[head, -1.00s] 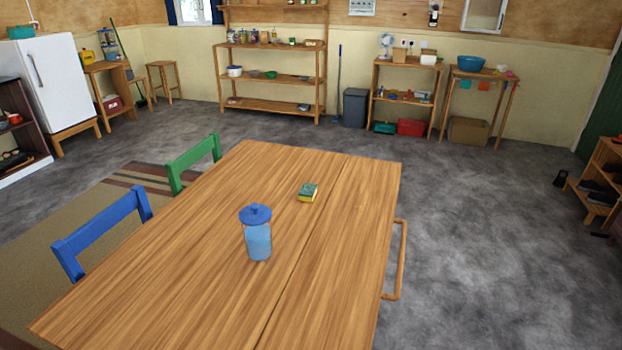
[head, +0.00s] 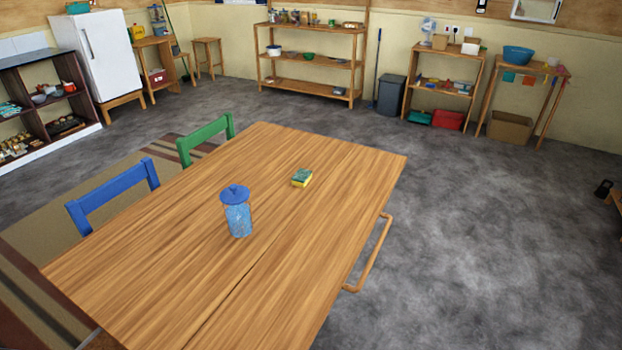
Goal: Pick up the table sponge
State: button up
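The table sponge (head: 302,178), yellow with a dark green top, lies flat on the wooden table (head: 330,205) in the head view, right of the middle of the tabletop. A blue-lidded jar (head: 237,213) with a light blue body stands upright on the same table, nearer to me and to the left of the sponge, apart from it. My gripper does not show in the head view, so its state is hidden.
A blue chair (head: 115,195) and a green chair (head: 205,139) stand at the table's left side. A wooden rail (head: 370,257) sticks out from its right edge. Grey floor (head: 460,230) to the right is clear. Shelves (head: 310,62) and a dark bin (head: 391,95) line the back wall.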

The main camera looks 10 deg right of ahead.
aim_at(301, 178)
jog(key=i+l, duration=0.1)
jog(key=l, duration=0.45)
jog(key=l+u, duration=0.15)
jog(key=l, duration=0.35)
jog(key=i+l, duration=0.3)
jog(key=l, duration=0.15)
jog(key=i, duration=1)
jog(key=j+u, duration=0.05)
